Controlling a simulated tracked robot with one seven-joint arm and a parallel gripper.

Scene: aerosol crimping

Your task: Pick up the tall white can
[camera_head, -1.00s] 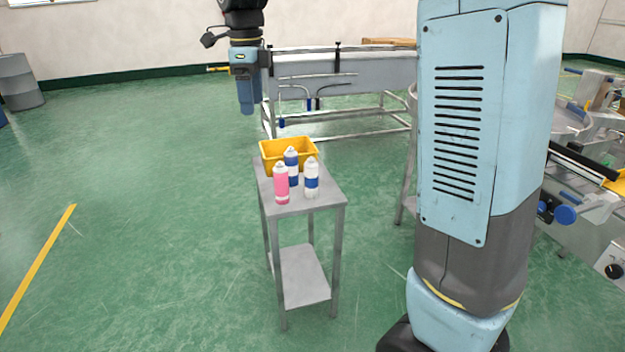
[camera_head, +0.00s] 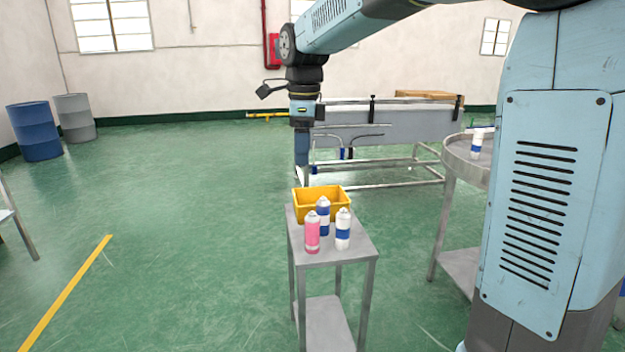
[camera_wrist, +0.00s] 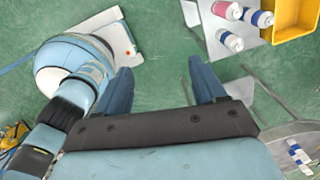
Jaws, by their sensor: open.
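A white can with a blue band (camera_head: 343,230) stands upright at the right of the can group on a small grey table (camera_head: 345,253). A pink can (camera_head: 312,233) stands to its left, and a blue-and-white can (camera_head: 323,216) behind them. In the wrist view the white can (camera_wrist: 230,41) shows at upper right, beside the pink can (camera_wrist: 227,10). My gripper (camera_head: 302,176) points down in the head view, up and left of the cans. In the wrist view my gripper (camera_wrist: 162,88) is open, with nothing between its fingers.
A yellow bin (camera_head: 321,204) sits behind the cans on the same table. Another white-and-blue can (camera_head: 476,143) stands on a round grey table (camera_head: 455,152) at right. A conveyor-like frame (camera_head: 400,128) stands behind. Open green floor lies left.

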